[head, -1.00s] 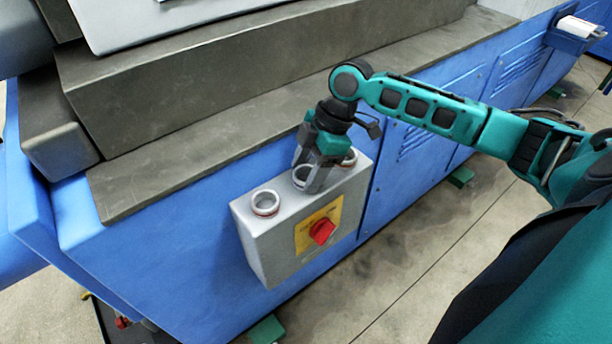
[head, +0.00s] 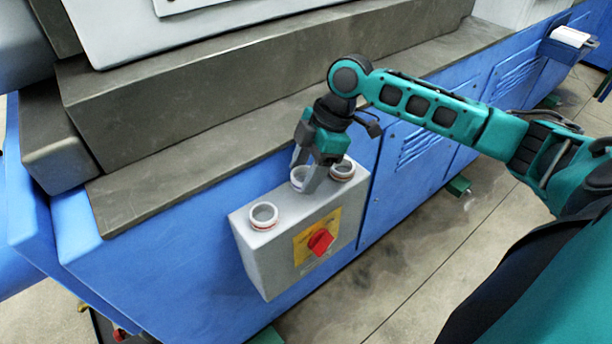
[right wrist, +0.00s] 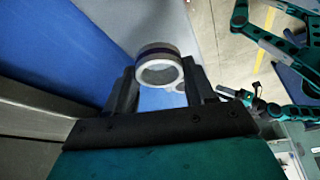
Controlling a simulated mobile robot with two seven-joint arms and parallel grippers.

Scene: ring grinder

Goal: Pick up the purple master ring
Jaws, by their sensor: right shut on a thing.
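The purple master ring (right wrist: 159,68) is a silvery ring with a dark purple band, seen close up in the right wrist view. My right gripper (right wrist: 161,82) is shut on it, with a finger on either side. In the head view the right gripper (head: 309,178) points down over the grey box (head: 285,224), and the ring (head: 299,178) shows between the fingers, partly hidden. It appears a little above the box top.
Two other silvery rings with reddish bands stand on the box top, one to the left (head: 263,216) and one close to the right (head: 342,170) of the gripper. A red rotary switch (head: 320,241) sits on the box front. A grey machine ledge (head: 200,165) runs behind.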

